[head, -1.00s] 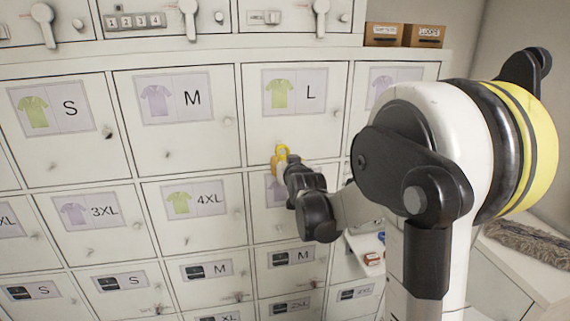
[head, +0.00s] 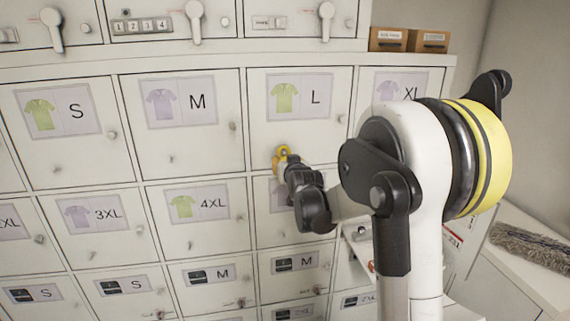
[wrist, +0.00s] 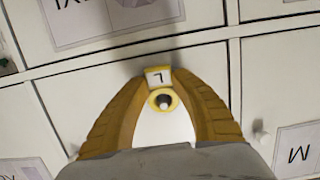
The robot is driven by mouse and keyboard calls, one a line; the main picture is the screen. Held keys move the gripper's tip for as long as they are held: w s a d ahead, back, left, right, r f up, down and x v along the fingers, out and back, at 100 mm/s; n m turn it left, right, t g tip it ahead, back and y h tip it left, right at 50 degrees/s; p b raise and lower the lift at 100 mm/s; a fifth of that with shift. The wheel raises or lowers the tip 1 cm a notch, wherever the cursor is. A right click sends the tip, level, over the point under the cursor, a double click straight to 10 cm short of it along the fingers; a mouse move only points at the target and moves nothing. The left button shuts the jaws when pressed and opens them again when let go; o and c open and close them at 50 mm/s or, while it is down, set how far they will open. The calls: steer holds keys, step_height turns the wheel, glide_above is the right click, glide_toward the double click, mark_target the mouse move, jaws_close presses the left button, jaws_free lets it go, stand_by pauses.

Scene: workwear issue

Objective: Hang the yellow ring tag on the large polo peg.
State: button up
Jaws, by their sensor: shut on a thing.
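The yellow ring tag (wrist: 154,106) is between my fingertips in the wrist view, with its white plate (wrist: 159,77) marked L, upside down. My gripper (head: 285,158) is shut on the tag, in front of the lower left part of the L door (head: 322,140) with a green polo label. In the wrist view my gripper (wrist: 160,80) has orange-yellow fingers on both sides of the plate. A dark round shape with a pale middle, perhaps the peg's end (wrist: 164,101), shows inside the ring. I cannot tell whether the ring is around it or in front of it.
The M door (head: 182,135) is on the left, with a round knob (head: 232,126) near its right edge. The 4XL door (head: 200,232) is lower left. Small brown boxes (head: 388,39) stand on top at the right. A grey brush-like thing (head: 530,243) lies on a white surface.

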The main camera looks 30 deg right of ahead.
stand_by(0.4)
steer(key=o, duration=0.9)
steer(key=shift+s, duration=0.1)
steer(key=v, duration=1.2)
steer(key=s+a+f+n+g+y+b, duration=0.1)
steer(key=s+a+f+g+b, duration=0.1)
steer(key=s+a+f+b, duration=0.4)
steer(key=s+a+f+n+g+y+b, duration=0.1)
steer(key=s+a+f+g+b, duration=0.2)
steer(key=s+f+b, duration=1)
steer(key=s+a+f+n+g+y+b, duration=0.1)
steer(key=s+a+f+b, duration=0.8)
steer(key=f, duration=1.3)
steer(key=shift+s+a+g+y+b, duration=0.35)
steer(key=shift+g+y+b, duration=0.45)
steer(key=shift+b, duration=0.95)
steer(key=shift+w, duration=0.1)
